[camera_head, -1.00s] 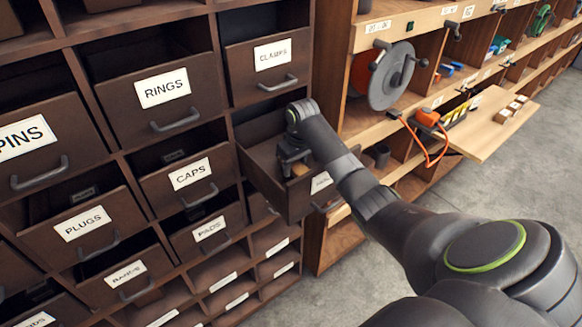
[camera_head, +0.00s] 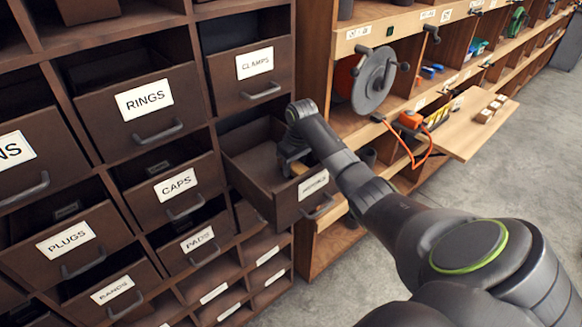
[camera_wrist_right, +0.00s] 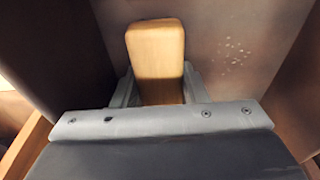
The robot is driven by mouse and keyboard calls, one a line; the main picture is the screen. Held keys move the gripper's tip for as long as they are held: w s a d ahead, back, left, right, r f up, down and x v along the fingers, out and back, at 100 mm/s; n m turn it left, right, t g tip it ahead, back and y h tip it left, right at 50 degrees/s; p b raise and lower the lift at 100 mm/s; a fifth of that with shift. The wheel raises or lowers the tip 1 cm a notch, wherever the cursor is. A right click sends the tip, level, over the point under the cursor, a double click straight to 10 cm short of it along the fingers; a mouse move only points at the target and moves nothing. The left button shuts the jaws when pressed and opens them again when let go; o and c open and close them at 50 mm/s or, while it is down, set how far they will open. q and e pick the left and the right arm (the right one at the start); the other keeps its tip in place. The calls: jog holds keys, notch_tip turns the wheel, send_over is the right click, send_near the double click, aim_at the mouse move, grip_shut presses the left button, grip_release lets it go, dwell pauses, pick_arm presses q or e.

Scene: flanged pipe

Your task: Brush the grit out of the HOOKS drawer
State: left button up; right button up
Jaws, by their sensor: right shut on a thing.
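An open brown drawer (camera_head: 284,205) stands out from the cabinet; its label is too small to read surely, so I cannot confirm it is HOOKS. My right gripper (camera_head: 293,164) reaches down inside it. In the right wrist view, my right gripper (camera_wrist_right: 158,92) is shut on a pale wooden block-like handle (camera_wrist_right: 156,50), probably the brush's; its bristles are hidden. A cluster of pale grit specks (camera_wrist_right: 235,52) lies on the brown surface to the right of the handle, apart from it. My left gripper is out of view.
Drawers labelled CLAMPS (camera_head: 246,75), RINGS (camera_head: 150,117) and CAPS (camera_head: 172,200) surround the open one, several partly pulled out. To the right are shelves with a grey reel (camera_head: 374,82), an orange tool (camera_head: 410,119) with a cable, and a jutting wooden board (camera_head: 462,132).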

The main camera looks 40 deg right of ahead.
jog(key=shift+s+a+f, duration=0.1)
jog(key=shift+s+a, duration=0.1)
jog(key=shift+a, duration=2.3)
jog(key=shift+s+a, duration=0.2)
jog(key=shift+a, duration=2.25)
jog(key=shift+w+d, duration=0.15)
jog(key=shift+d, duration=1.15)
jog(key=shift+w+d, duration=0.1)
jog(key=shift+d, duration=1.15)
jog(key=shift+a, duration=0.15)
jog(key=shift+s+a, duration=0.15)
jog(key=shift+a, duration=1.7)
jog(key=shift+a, duration=0.7)
jog(key=d, duration=0.9)
jog(key=shift+w+d, duration=0.3)
jog(key=shift+d, duration=0.1)
jog(key=shift+s+a, duration=0.2)
jog(key=shift+a, duration=2.1)
